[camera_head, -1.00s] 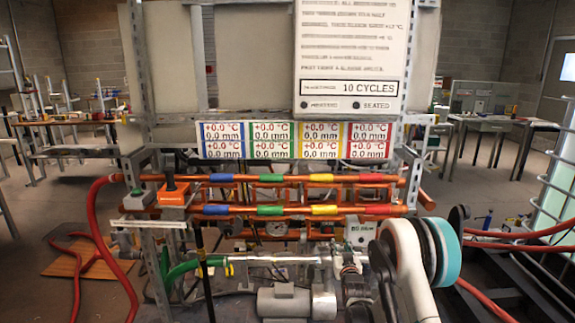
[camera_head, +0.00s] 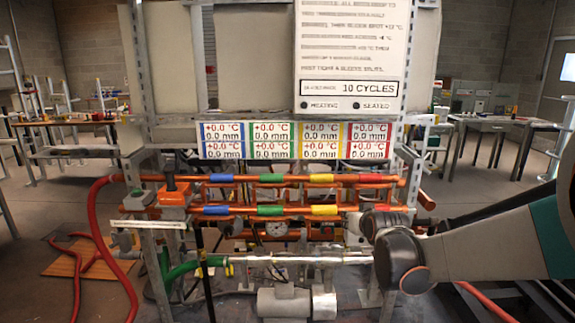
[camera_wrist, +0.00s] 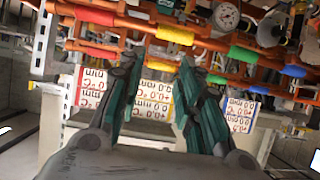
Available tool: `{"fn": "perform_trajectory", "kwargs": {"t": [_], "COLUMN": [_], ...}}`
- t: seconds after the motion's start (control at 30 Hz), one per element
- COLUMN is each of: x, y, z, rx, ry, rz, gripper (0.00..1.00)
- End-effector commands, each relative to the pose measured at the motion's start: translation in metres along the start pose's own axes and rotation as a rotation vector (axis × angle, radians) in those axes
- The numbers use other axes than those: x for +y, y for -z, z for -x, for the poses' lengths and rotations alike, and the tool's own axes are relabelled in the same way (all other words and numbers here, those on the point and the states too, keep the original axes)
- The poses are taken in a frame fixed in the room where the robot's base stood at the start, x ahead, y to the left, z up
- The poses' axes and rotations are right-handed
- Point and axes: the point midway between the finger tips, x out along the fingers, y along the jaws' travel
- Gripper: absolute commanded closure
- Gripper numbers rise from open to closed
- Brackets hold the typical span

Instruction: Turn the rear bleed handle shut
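I cannot pick out the rear bleed handle for certain in either view. Orange pipes (camera_head: 335,179) with blue, green, yellow and red sleeves run across the rack, one above the other. In the wrist view, which is upside down, the pipes and the red sleeve (camera_wrist: 95,16) and yellow sleeve (camera_wrist: 175,35) lie beyond my fingertips. My gripper (camera_wrist: 155,80) is open, its two green-padded fingers apart with nothing between them. In the head view, my arm's dark end covers the right part of the lower pipework, and the fingers cannot be made out there.
A round gauge (camera_head: 276,229) sits behind the pipes. An orange box with a black knob (camera_head: 173,192) stands at the rack's left. Display panels (camera_head: 297,140) hang above the pipes. A grey motor (camera_head: 284,303) sits below. A red hose (camera_head: 96,215) hangs at left.

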Motion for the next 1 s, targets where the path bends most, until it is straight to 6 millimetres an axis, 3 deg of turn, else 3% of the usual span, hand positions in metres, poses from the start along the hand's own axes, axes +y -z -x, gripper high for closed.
{"fn": "perform_trajectory", "kwargs": {"t": [0.03,0.27,0.47,0.8,1.0], "x": [-0.001,-0.002,-0.004,-0.005,-0.006], "y": [-0.001,-0.016,-0.044,-0.115,-0.159], "z": [0.019,0.098,0.165,0.269,0.313], "rx": [-0.021,-0.123,-0.213,-0.365,-0.440], "ry": [0.000,0.000,-0.002,-0.010,-0.017], "rz": [-0.001,-0.006,-0.009,-0.018,-0.022], "gripper": [0.68,0.68,0.68,0.68,0.68]}}
